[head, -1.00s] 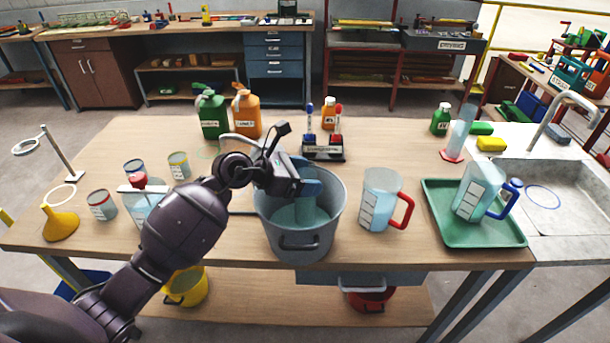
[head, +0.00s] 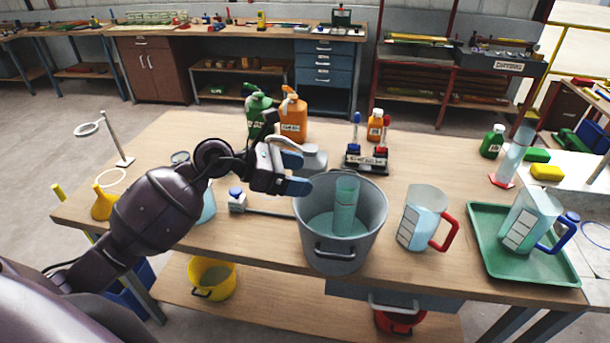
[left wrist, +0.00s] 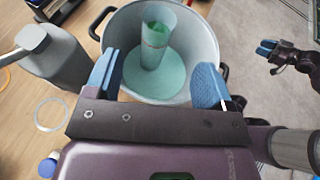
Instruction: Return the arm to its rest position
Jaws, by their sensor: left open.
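My left gripper (head: 296,166) is open and empty, at the upper left rim of the grey bucket (head: 338,250) in the head view. Its two blue fingers are apart in the left wrist view (left wrist: 158,77), with the bucket beyond them. A clear measuring cylinder (head: 346,205) stands in the pale green liquid in the bucket, apart from the fingers. My left arm reaches in from the left, bent over the table. My right gripper (left wrist: 272,52) shows only at the right edge of the left wrist view, off the table; its jaw state is unclear.
A grey container (head: 310,160) stands just behind my left gripper. Green (head: 258,112) and orange (head: 293,118) jugs stand behind. A marker rack (head: 367,160), a red-handled jug (head: 424,220) and a green tray (head: 545,268) lie to the right. My arm covers part of the table's left.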

